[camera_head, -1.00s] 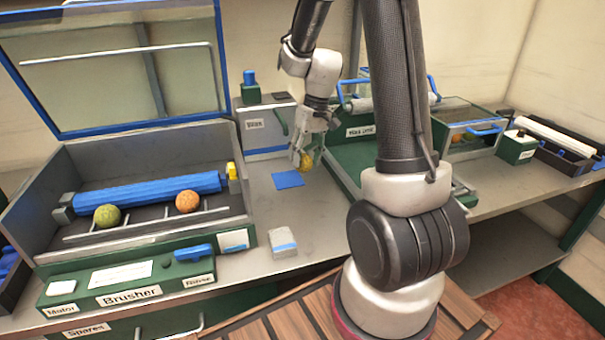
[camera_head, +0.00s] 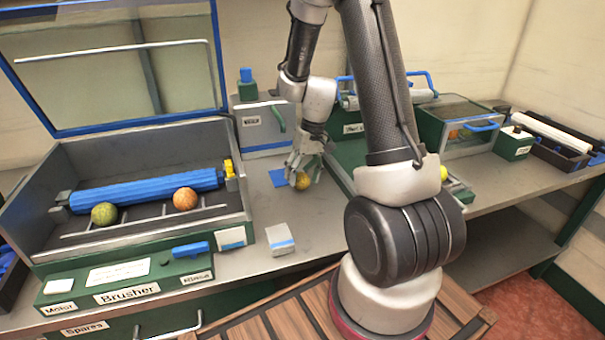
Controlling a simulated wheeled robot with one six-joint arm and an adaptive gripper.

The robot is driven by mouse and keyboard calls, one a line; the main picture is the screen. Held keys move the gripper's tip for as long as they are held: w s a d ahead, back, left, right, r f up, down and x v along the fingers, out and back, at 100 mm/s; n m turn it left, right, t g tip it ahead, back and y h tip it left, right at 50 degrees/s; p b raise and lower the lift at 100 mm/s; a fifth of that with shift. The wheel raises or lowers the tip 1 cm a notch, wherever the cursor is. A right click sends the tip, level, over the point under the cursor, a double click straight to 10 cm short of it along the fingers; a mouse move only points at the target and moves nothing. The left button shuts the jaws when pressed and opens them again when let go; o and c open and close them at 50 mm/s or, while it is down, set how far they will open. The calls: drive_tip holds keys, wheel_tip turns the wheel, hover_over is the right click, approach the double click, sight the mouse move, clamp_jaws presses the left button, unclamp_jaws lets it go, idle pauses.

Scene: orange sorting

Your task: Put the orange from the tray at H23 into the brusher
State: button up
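My gripper (camera_head: 303,172) has its fingers around a yellow-orange fruit (camera_head: 303,181), above the grey bench near the blue square. The brusher (camera_head: 60,265) is at the left with its glass lid raised. Inside it lie a blue roller (camera_head: 150,190), a greenish fruit (camera_head: 104,213) and an orange fruit (camera_head: 185,199), in front of the roller between metal dividers. A green tray (camera_head: 348,153) stands right of my gripper, partly hidden by my arm. Its label is too small to read here. A yellow-green fruit (camera_head: 443,173) shows just right of my arm.
A white-and-blue block (camera_head: 280,240) lies on the bench between the brusher and my arm. A grey box with a green handle (camera_head: 262,125) stands behind. A glass-topped box (camera_head: 460,135) and a black tray (camera_head: 550,150) are at the right.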

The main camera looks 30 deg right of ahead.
drive_tip(key=shift+o, duration=1)
drive_tip(key=shift+r, duration=0.1)
